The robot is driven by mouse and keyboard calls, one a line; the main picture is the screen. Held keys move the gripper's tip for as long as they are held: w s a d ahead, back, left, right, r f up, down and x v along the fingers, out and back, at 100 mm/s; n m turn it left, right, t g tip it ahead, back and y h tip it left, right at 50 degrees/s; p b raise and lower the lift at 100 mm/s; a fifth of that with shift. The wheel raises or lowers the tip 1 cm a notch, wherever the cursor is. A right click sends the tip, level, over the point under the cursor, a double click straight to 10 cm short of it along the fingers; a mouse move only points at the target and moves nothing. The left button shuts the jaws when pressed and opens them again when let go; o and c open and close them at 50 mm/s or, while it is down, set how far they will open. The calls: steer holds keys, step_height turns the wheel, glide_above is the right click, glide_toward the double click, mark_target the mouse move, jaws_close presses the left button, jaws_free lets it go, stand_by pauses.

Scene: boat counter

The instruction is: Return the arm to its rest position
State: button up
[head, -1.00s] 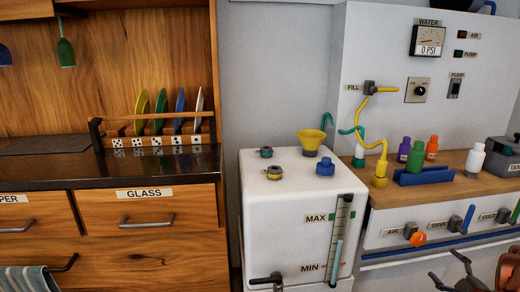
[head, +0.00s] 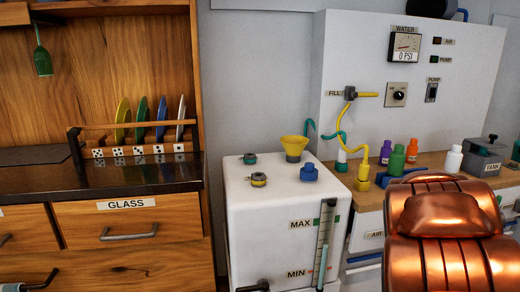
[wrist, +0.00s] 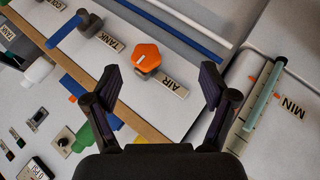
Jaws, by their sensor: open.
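My gripper (wrist: 160,85) shows in the wrist view with its two dark fingers spread apart and nothing between them. Beyond the fingers are the orange AIR knob (wrist: 146,57) and the white front panel. In the head view a copper-coloured part of my arm (head: 440,235) fills the lower right and hides part of the counter and the valve panel. The fingers themselves do not show in the head view.
A white tank (head: 262,215) with a yellow funnel (head: 294,147) stands at centre. Bottles, including a green one (head: 397,160), and a yellow hose (head: 352,135) are close to my arm. A wooden cabinet (head: 110,225) with a plate rack is at left.

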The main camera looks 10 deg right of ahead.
steer(key=s+a+m+g+y, duration=0.1)
steer(key=s+a+g+y, duration=0.15)
steer(key=s+a, duration=0.8)
steer(key=s+a+g+y, duration=0.2)
steer(key=s+a+g, duration=0.2)
steer(key=s+a, duration=0.7)
steer(key=s+a+m+g+y, duration=0.1)
steer(key=s+a+g+y, duration=0.35)
steer(key=a, duration=1.05)
step_height(320, 180, up, 26)
steer(key=s+t+h+p, duration=0.1)
steer(key=t+h+p, duration=0.1)
steer(key=p, duration=2.2)
steer(key=shift+s+d+r+t, duration=0.2)
steer(key=shift+s+d+t, duration=0.1)
steer(key=shift+s, duration=0.1)
